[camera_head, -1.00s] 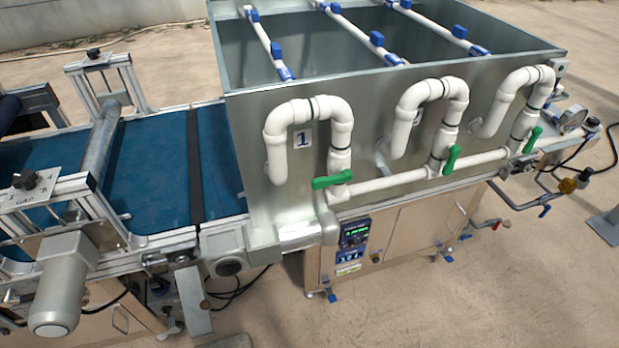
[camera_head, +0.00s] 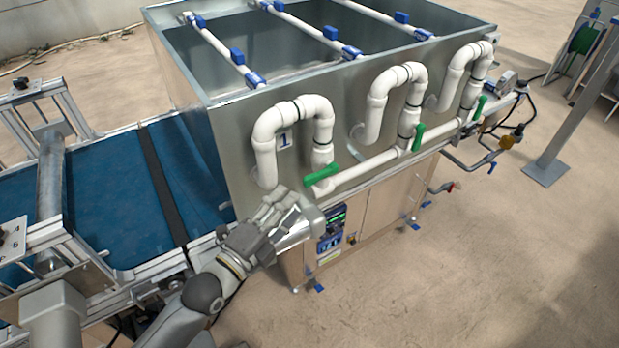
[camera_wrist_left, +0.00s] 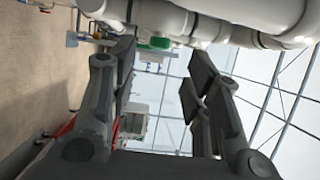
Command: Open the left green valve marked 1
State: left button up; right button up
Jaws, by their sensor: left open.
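The green valve handle marked 1 (camera_head: 322,173) sits on the leftmost white pipe loop, beside the number 1 label (camera_head: 283,140). It lies across the pipe, slightly tilted. My left gripper (camera_head: 287,208) is just below and left of the handle, in front of the tank wall, and appears apart from it. In the left wrist view the open fingers (camera_wrist_left: 163,62) are spread and empty. A green handle (camera_wrist_left: 156,43) shows in the gap between them, beyond the tips, near white pipes. My right gripper is not in view.
Two more green valves (camera_head: 418,137) (camera_head: 479,108) sit further right on the same pipe. The metal tank (camera_head: 230,150) stands behind the pipes. A blue conveyor (camera_head: 110,205) lies left, and a control panel (camera_head: 331,230) is below the valve. Floor in front right is clear.

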aim_at(305, 185)
pick_arm(q)
jog(key=p+x, duration=0.1)
jog(key=x, duration=0.6)
jog(key=shift+w+d+p, duration=0.15)
jog(key=shift+w+p, duration=0.2)
jog(key=shift+w, duration=0.05)
jog(key=shift+w+d, duration=0.3)
jog(key=shift+w, duration=0.3)
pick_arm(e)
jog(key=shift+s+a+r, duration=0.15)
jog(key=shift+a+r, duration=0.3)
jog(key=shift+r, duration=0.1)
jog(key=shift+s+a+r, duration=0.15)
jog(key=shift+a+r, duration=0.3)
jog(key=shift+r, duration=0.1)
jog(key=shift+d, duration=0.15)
pick_arm(q)
grip_shut()
jog(key=shift+f, duration=0.1)
